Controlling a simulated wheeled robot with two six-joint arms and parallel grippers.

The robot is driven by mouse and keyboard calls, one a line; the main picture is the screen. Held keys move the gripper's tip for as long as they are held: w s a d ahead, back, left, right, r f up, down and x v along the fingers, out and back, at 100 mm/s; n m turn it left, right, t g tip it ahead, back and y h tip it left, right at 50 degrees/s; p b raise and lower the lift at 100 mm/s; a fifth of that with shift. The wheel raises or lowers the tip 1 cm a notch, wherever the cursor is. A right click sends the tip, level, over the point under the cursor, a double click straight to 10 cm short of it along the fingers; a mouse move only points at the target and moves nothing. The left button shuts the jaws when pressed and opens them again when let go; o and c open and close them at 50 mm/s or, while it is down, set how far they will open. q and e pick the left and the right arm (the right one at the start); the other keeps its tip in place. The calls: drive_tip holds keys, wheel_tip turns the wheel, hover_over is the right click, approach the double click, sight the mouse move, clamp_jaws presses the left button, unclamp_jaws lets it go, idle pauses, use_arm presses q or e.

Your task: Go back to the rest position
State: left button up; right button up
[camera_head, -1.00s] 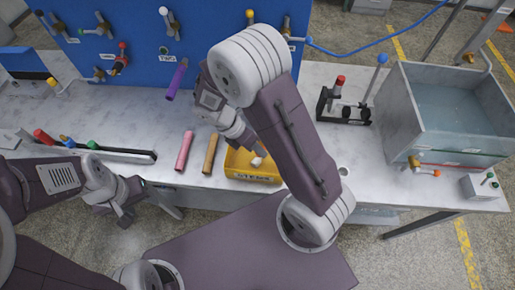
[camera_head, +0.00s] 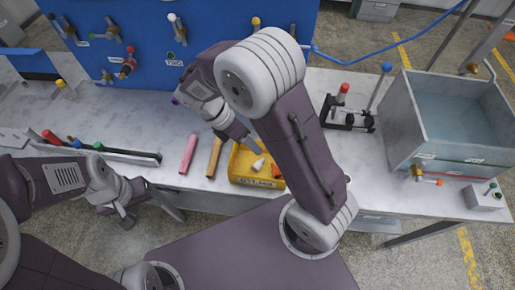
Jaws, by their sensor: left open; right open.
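My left gripper (camera_head: 125,215) is at the lower left, just off the front edge of the workbench (camera_head: 330,90). It is open and empty. My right arm reaches over the bench in the middle of the view. My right gripper (camera_head: 240,135) is above the bench near the yellow bin (camera_head: 238,165), with its jaws open. Its fingertips are small and partly hard to make out. I see nothing held in either gripper.
A blue panel (camera_head: 150,25) with valves stands behind. A grey tank (camera_head: 455,120) and a black stand (camera_head: 350,115) are at right.

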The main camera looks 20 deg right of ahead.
drive_tip(key=shift+w+a+r, duration=0.15)
drive_tip(key=shift+a+r, duration=0.15)
drive_tip(key=shift+r, duration=0.3)
drive_tip(key=s+d+r+m+y, duration=0.1)
drive_tip(key=s+d+r+m, duration=0.15)
drive_tip(key=d, duration=0.25)
drive_tip(key=s+a+f+m+t+y, duration=0.1)
drive_tip(key=s+f+m+y, duration=0.1)
drive_tip(key=m, duration=0.7)
drive_tip(key=s+f+m+t+y, duration=0.1)
drive_tip(key=f+m+t+y, duration=0.1)
drive_tip(key=m, duration=0.8)
drive_tip(key=shift+s+a+f, duration=0.35)
drive_tip(key=shift+a+f, duration=0.05)
drive_tip(key=shift+f, duration=0.15)
